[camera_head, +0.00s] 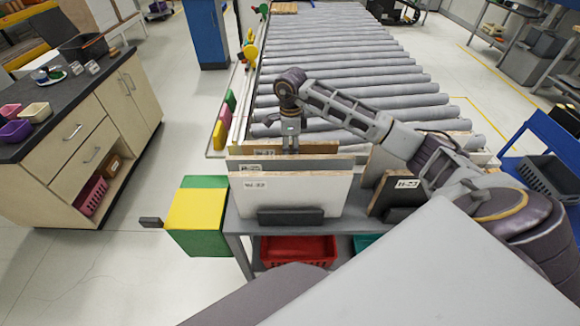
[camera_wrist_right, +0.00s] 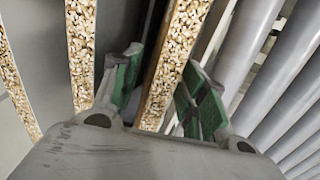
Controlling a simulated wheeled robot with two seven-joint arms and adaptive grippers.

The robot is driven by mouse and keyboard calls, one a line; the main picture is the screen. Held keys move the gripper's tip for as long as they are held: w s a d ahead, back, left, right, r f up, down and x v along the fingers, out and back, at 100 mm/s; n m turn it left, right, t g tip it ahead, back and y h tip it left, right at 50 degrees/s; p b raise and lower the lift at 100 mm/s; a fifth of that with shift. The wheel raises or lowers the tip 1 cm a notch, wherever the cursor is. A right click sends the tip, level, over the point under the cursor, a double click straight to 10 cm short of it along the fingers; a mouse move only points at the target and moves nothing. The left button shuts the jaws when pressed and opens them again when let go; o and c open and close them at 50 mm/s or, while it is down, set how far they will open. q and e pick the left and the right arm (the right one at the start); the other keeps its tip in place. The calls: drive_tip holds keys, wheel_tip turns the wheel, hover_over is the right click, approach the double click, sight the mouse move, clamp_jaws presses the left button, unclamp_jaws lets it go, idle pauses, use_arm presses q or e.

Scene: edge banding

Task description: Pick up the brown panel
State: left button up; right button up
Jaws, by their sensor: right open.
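The brown panel (camera_head: 322,147) stands upright at the back of a row of panels on the rack in the head view, mostly hidden by the panels in front. My right gripper (camera_head: 291,150) points down at its top edge. In the right wrist view, my open gripper (camera_wrist_right: 160,90) has one green-padded finger on each side of a panel's chipboard edge (camera_wrist_right: 175,60), with visible gaps. The edge lies between the fingers, and the gripper is not closed on it. My left gripper is not in view.
A white panel (camera_head: 310,195) and a grey panel (camera_head: 335,165) stand in front. A dark panel (camera_head: 388,196) stands to the right. A roller conveyor (camera_head: 345,60) runs behind. A yellow-green box (camera_head: 195,210) is left of the rack, a red basket (camera_head: 298,250) below.

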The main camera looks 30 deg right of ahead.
drive_tip(key=shift+f+p, duration=0.35)
drive_tip(key=shift+f, duration=1.35)
drive_tip(key=shift+w, duration=0.1)
drive_tip(key=shift+c, duration=0.4)
clamp_jaws()
drive_tip(key=shift+r, duration=0.1)
